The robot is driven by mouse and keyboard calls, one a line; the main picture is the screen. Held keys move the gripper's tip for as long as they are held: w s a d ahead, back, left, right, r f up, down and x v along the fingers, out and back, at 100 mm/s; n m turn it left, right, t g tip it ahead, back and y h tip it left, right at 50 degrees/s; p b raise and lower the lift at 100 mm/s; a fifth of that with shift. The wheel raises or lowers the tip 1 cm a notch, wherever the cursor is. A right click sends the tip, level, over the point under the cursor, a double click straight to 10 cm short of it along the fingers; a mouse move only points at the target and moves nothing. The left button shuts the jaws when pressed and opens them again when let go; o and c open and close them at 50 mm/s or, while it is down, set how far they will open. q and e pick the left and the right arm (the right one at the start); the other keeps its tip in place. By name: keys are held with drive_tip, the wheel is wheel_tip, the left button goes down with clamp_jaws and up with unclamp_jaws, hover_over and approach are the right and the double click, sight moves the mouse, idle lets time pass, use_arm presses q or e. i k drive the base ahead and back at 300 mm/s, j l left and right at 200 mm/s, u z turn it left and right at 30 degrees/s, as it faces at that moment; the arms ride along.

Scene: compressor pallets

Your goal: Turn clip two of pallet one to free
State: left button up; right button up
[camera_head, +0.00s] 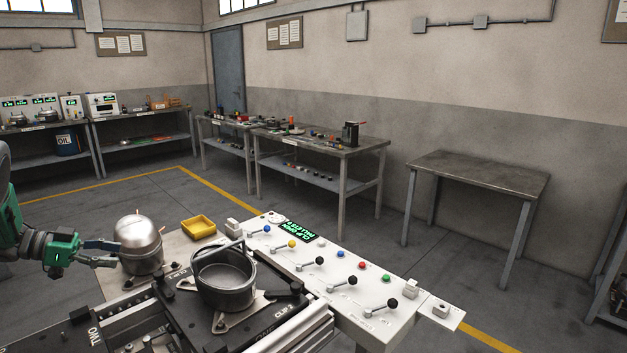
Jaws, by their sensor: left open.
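Pallet one (262,318) is the dark plate at the lower middle, marked ONE. An open grey pot-like housing (235,295) with a raised handle stands on it. Clip two (285,291) shows as a black lever at the plate's right side, beside the CLIP 2 lettering. I cannot tell its exact turn position. My left gripper (112,253) comes in from the left. It is open and empty, close to the left side of a silver domed compressor (140,238), well left of clip two. I cannot tell whether it touches the dome. My right gripper is not in view.
A white control panel (340,280) with several levers, coloured buttons and a green-lit display (297,230) runs along the right. A yellow tray (198,228) lies behind the housing. A plate marked TWO (92,338) is at lower left. An empty table (478,174) stands back right.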

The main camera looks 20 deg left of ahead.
sight(296, 287)
drive_tip(key=k+l, duration=0.15)
drive_tip(key=l, duration=0.2)
drive_tip(key=k+l, duration=0.2)
drive_tip(key=l, duration=0.2)
drive_tip(key=k+l, duration=0.15)
drive_tip(key=l, duration=0.2)
drive_tip(key=k+l, duration=0.2)
drive_tip(key=l, duration=0.15)
